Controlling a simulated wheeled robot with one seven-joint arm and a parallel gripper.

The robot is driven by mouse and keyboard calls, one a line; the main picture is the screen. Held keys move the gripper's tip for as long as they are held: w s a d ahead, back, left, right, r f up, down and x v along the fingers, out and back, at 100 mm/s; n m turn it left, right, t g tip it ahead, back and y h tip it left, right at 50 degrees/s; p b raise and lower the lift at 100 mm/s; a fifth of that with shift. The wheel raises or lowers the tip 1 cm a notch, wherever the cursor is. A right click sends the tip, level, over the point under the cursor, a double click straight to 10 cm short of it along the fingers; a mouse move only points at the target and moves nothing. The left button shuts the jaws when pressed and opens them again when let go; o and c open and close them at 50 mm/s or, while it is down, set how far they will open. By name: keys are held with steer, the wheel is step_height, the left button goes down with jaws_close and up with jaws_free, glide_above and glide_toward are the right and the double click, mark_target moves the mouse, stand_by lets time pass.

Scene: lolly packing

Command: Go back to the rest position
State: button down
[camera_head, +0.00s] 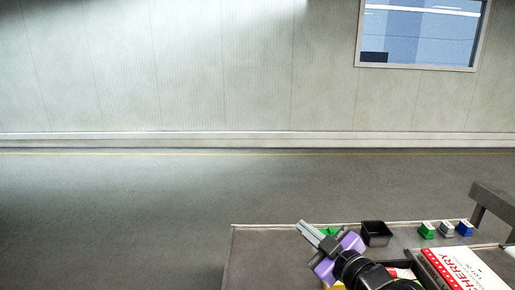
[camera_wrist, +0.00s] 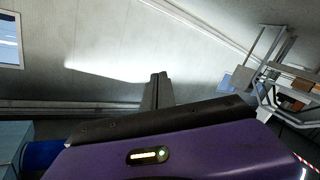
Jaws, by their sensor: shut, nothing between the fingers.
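My gripper (camera_head: 308,230) is in the head view at the bottom, above the left part of the grey table (camera_head: 262,262). Its fingers are together and hold nothing. They point up and to the left in the picture. In the wrist view the shut fingers (camera_wrist: 157,90) stand in front of the bare wall, over the purple gripper body. My arm hides part of the table and of the things behind it.
A black bin (camera_head: 376,233) stands right of my gripper. Green (camera_head: 427,230), grey (camera_head: 447,229) and blue (camera_head: 465,228) small items sit along the far edge. A cherry box (camera_head: 462,272) lies at front right. A rack (camera_wrist: 270,70) shows in the wrist view.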

steer(key=s+d+m+t+h+b, duration=0.1)
steer(key=s+d+m+t+h, duration=0.2)
steer(key=s+m, duration=0.4)
steer(key=s+d+m+t+h, duration=0.1)
steer(key=s+m+t+h, duration=0.25)
steer(key=s+m, duration=0.3)
steer(key=s+d+f+g, duration=0.1)
steer(key=s+f, duration=0.4)
steer(key=s, duration=0.7)
steer(key=s+d+f+n+g+b, duration=0.1)
steer(key=s+f, duration=0.4)
steer(key=s, duration=0.6)
steer(key=s+d+f+n+g+b, duration=0.1)
steer(key=s+f+g, duration=0.3)
steer(key=s, duration=0.8)
step_height(320, 180, down, 2)
steer(key=shift+s+d+g+h, duration=0.35)
steer(key=shift+d+h, duration=0.1)
steer(key=shift+d, duration=0.25)
